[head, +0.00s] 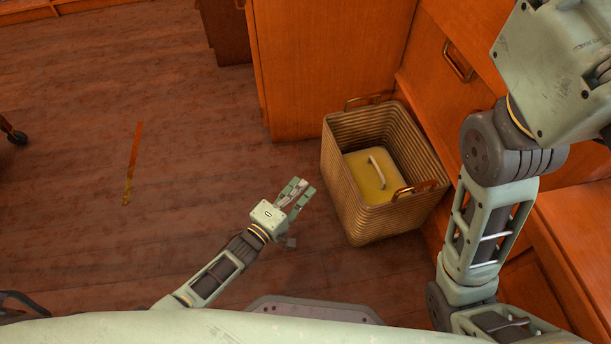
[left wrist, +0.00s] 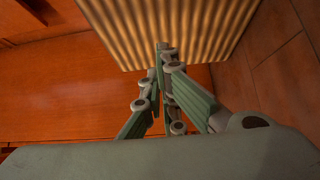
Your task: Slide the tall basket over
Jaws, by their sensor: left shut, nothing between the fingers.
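The tall basket (head: 345,190) stands upright on the wooden floor, right of centre in the head view. It has ribbed tan walls and two brown handles, and a yellow object with a pale handle (head: 375,172) lies inside. My left gripper (head: 300,191) is low, just left of the basket, with a small gap showing in the head view. In the left wrist view the shut, empty fingers (left wrist: 164,55) point at the ribbed wall of the basket (left wrist: 190,25); I cannot tell whether they touch it. My right arm shows at the right, but its gripper is out of view.
Orange wooden cabinets (head: 320,60) stand behind the basket and along its right side, very close to it. A strip of orange and yellow tape (head: 133,163) lies on the floor at the left. The floor between the tape and my left gripper is clear.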

